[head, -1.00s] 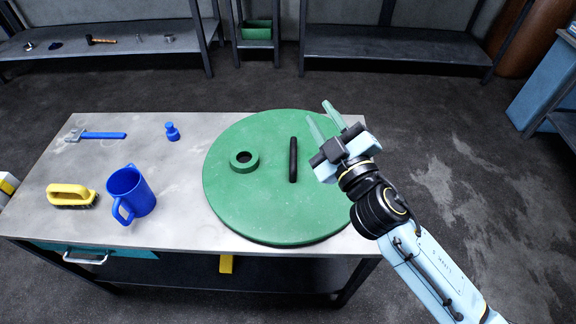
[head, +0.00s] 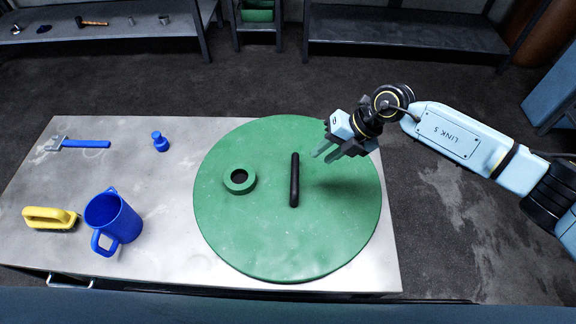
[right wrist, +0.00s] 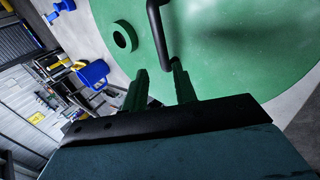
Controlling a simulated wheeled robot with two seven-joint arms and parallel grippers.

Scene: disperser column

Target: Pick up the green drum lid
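The green drum lid (head: 250,235) lies flat on the grey table. A black bar handle (head: 295,180) stands near its middle, and a green ring with a dark hole (head: 240,180) sits left of the handle. My right gripper (head: 321,157) is above the lid, right of the handle's upper part, with its fingers pointing left toward it. In the right wrist view, the fingertips (right wrist: 157,72) are apart with a gap between them, and the handle (right wrist: 159,35) shows just beyond them. The gripper holds nothing. My left gripper is not in view.
On the table (head: 160,235), left of the lid, are a blue jug (head: 118,220), a yellow brush (head: 50,218), a small blue bottle (head: 160,142) and a blue-handled tool (head: 85,144). Shelves (head: 405,35) stand at the back. Floor shows to the right.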

